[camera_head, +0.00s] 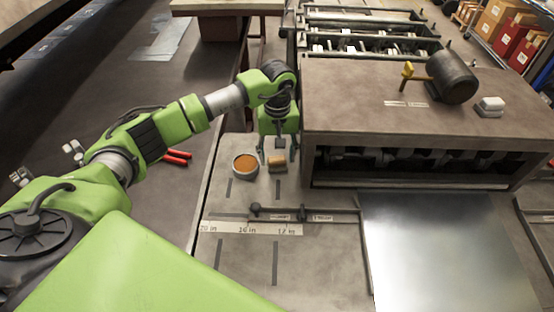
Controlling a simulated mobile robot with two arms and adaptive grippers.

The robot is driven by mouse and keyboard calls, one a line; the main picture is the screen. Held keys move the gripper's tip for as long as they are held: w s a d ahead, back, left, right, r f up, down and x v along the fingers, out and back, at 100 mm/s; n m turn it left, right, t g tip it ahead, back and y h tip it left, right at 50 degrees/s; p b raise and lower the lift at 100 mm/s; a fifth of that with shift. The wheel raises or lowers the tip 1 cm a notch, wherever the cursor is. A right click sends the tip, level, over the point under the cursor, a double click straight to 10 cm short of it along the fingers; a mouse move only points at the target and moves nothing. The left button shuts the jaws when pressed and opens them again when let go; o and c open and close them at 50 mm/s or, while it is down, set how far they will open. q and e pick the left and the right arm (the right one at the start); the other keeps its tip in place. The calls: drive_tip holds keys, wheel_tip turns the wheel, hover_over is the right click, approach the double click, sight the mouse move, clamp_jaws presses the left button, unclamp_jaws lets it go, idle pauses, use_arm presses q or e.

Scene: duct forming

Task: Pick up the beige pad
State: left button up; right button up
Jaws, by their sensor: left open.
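The beige pad (277,166), a small block, lies on the grey work surface (310,262) just right of a round tin. My left gripper (277,152) points down right above the pad, its fingers open and apart on either side of it. The gripper partly hides the pad's back edge, and I cannot tell whether the fingertips touch it. My right gripper is not in view.
The round tin (245,166) with orange contents stands close to the left finger. Red-handled tools (177,157) lie left. A ruler strip (250,228) and rod (330,211) lie in front.

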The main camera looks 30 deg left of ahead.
use_arm(q)
wheel_tip(320, 180, down, 3)
drive_tip(key=shift+f+p, duration=0.1)
drive_tip(key=shift+p, duration=0.5)
drive_tip(key=shift+f, duration=0.15)
drive_tip(key=c, duration=0.9)
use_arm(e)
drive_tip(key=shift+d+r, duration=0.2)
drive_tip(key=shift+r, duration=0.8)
use_arm(q)
drive_tip(key=shift+w, duration=0.1)
wheel_tip(320, 180, up, 19)
drive_tip(key=b, duration=0.6)
wheel_tip(320, 180, up, 9)
hover_over(278, 161)
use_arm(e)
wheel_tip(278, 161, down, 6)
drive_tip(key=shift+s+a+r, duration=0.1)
